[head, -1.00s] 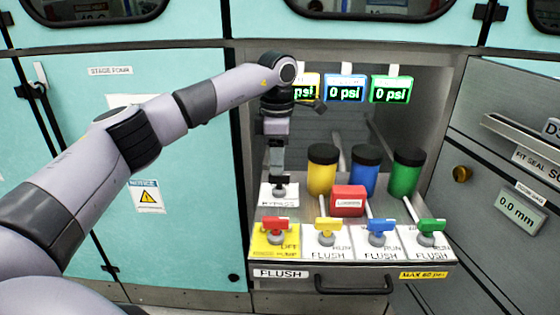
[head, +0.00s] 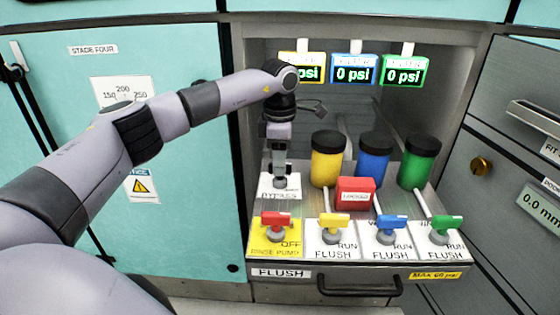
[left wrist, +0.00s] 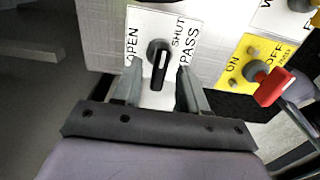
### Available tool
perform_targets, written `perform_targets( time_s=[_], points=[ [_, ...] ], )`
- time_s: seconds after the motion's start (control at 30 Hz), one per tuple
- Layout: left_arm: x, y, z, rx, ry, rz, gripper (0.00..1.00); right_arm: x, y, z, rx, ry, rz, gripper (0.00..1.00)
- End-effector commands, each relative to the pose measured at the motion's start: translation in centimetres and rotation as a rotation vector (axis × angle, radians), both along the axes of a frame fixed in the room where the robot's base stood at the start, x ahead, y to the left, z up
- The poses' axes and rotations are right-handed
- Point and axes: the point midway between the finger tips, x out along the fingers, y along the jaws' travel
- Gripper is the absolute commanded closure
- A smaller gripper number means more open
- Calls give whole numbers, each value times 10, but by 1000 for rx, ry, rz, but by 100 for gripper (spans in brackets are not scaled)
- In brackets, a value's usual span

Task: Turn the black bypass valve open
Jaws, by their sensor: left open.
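The black bypass valve (left wrist: 160,58) is a knob with a white mark on its white plate (left wrist: 140,28), between the words OPEN and SHUT in the left wrist view. Its handle points down towards my gripper in that view. My left gripper (left wrist: 157,82) is open, with one finger on each side of the handle and visible gaps between. In the head view my left gripper (head: 280,178) reaches down over the bypass plate (head: 278,193) at the panel's left and mostly hides the valve. My right gripper is not in view.
The yellow rinse pump plate with its red valve (head: 276,220) lies just in front. Yellow (head: 333,220), blue (head: 391,223) and green (head: 442,223) flush valves stand to the right. A red box (head: 355,191) and black-capped bottles (head: 327,160) stand behind them, under the psi displays.

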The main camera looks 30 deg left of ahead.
Motion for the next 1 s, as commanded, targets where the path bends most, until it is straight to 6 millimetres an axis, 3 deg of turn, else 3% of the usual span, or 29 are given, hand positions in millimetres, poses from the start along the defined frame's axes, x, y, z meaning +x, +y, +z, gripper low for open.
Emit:
perform_targets(
  time_s=[0.3,0.43,0.77,1.0],
  points=[
    [0,0,-4,0,0,0,57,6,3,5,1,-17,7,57],
    [0,0,-4,0,0,0,100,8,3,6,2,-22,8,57],
    [0,0,-3,-1,1,20,100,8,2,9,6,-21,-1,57],
    [0,0,0,-1,2,126,100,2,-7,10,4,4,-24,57]
  ],
)
